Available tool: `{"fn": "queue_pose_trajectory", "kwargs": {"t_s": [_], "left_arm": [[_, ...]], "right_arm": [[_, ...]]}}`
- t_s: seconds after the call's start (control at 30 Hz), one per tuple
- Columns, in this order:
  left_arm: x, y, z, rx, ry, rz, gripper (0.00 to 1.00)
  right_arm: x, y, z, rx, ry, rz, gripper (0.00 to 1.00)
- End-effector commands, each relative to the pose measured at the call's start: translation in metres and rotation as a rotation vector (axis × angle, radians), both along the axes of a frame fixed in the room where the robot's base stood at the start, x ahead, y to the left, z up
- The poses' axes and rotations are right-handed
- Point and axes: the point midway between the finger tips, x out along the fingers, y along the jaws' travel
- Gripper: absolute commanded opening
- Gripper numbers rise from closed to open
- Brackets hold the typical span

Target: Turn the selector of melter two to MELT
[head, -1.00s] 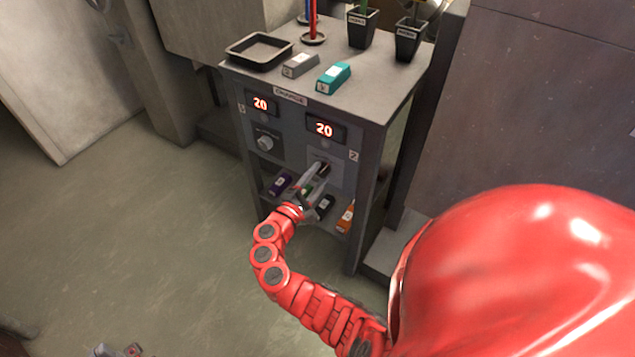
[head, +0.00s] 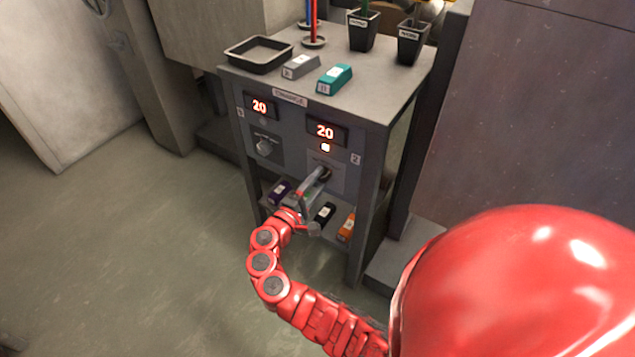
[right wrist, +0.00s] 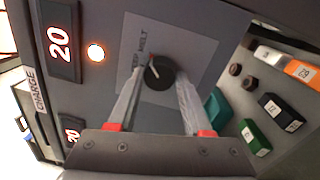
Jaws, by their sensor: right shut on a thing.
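The melter two selector is a round dark knob (right wrist: 159,73) with a pale pointer mark, on a grey plate (right wrist: 190,35). Lettering including MELT stands beside it; the pointer's exact setting is hard to read. My right gripper (head: 321,176) is shut on the knob, one finger on each side in the right wrist view (right wrist: 160,85). Melter two's display (head: 325,131) reads 20, and a lit lamp (head: 325,147) glows under it. The lamp also shows in the right wrist view (right wrist: 96,53). My left gripper is not in view.
Melter one's display (head: 260,106) also reads 20, above its own knob (head: 265,147). Below are purple (head: 279,192), black (head: 324,213) and orange (head: 346,228) blocks. On top stand a black tray (head: 258,55), grey (head: 300,67) and teal (head: 335,79) blocks, and pots (head: 363,30).

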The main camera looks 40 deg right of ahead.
Motion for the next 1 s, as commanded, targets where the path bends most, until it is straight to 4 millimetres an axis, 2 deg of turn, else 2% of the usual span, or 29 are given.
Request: {"fn": "queue_pose_trajectory", "kwargs": {"t_s": [0.07,0.1,0.23,0.27,0.53,0.67,0.77,1.0], "left_arm": [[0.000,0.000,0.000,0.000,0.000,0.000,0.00],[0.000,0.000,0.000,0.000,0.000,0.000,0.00],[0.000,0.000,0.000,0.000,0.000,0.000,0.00],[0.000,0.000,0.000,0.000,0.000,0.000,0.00],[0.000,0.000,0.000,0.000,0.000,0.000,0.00],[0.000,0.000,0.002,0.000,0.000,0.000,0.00],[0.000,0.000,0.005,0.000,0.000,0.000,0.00],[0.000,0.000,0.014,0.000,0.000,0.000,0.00]], "right_arm": [[0.001,0.001,0.000,0.002,0.000,0.002,0.00],[0.000,0.001,0.000,0.002,0.000,0.002,0.53],[0.000,0.000,0.000,0.001,-0.001,0.001,0.77],[0.000,0.000,0.000,0.001,-0.001,0.001,0.80],[0.000,0.001,0.000,0.000,0.000,0.001,0.80],[-0.003,0.009,0.000,0.000,0.001,0.002,0.80],[-0.009,0.024,-0.001,0.000,0.001,0.003,0.80],[-0.033,0.084,-0.005,0.001,0.002,0.008,0.80]]}}
